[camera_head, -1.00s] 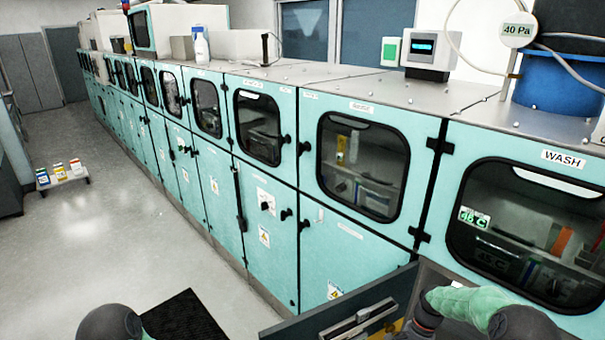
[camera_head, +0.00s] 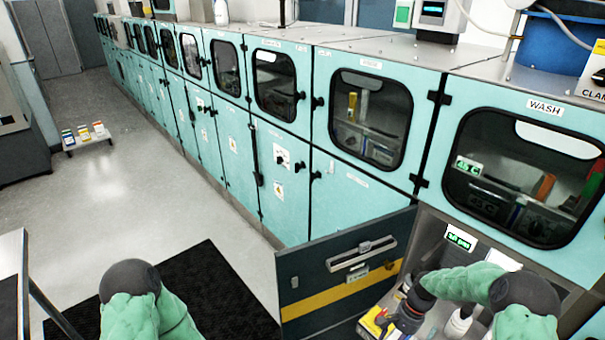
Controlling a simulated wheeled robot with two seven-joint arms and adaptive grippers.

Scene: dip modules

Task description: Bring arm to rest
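My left arm shows in its green sleeve at the bottom left; its gripper is not in the frame. My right arm comes in at the bottom right and bends left. Its dark wrist and gripper (camera_head: 404,316) are over the open lower compartment (camera_head: 431,228) below the WASH window. The fingertips are hard to make out against the items, so I cannot tell whether it is open or shut. A yellow box (camera_head: 374,321) is close beside the gripper, and a white bottle (camera_head: 459,325) stands to its right.
A dark open door (camera_head: 310,278) with a yellow stripe and a handle juts out left of the compartment. Teal cabinets (camera_head: 352,205) line the right side. A black mat (camera_head: 215,290) lies on the floor. A low stand (camera_head: 88,143) holds small boxes.

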